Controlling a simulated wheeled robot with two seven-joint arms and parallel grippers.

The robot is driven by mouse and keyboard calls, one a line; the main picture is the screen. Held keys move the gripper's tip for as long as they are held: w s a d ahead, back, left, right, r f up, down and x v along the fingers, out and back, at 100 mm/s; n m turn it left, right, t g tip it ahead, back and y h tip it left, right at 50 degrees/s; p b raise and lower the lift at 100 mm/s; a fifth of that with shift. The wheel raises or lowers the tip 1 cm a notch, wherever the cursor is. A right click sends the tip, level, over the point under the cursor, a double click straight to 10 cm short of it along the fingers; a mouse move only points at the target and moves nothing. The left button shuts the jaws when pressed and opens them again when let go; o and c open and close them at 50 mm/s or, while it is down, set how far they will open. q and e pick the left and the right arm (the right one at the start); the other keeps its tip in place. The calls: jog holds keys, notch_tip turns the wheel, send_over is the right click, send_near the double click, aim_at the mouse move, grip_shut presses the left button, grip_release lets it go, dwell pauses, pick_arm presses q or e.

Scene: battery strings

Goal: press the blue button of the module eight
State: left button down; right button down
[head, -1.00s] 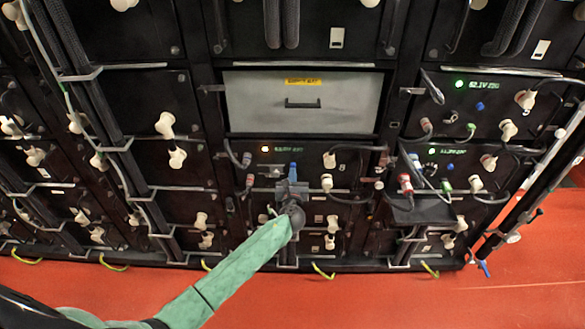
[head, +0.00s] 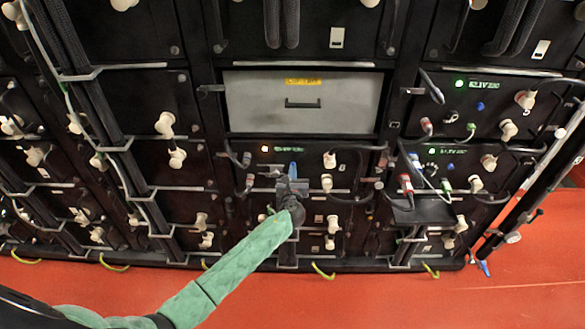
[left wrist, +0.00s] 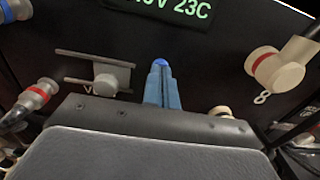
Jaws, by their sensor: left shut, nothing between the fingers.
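The front panel of module eight (head: 312,153) is below the grey drawer in the head view, with a small figure 8 at its right. In the left wrist view the panel (left wrist: 215,72) shows a green-lit display and the figure 8. The blue button (left wrist: 160,62) shows just above my fingertips. My left gripper (head: 293,170) is shut and empty, with its blue fingers (left wrist: 162,85) pointing at the button. The tips overlap the button's lower part in the picture; I cannot tell whether they touch it. My right gripper is not in view.
A knob (left wrist: 105,84) is left of the fingers and a white connector with a red ring (left wrist: 275,70) is right of them. A red-ringed grey plug (left wrist: 38,95) is at far left. Other modules with cables surround this one. The red floor (head: 400,300) is clear in front.

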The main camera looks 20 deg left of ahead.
pick_arm(q)
jog(key=p+v, duration=0.2)
jog(key=v, duration=0.5)
jog(key=shift+s, duration=0.4)
dwell(0.6)
jog(key=shift+d, duration=0.1)
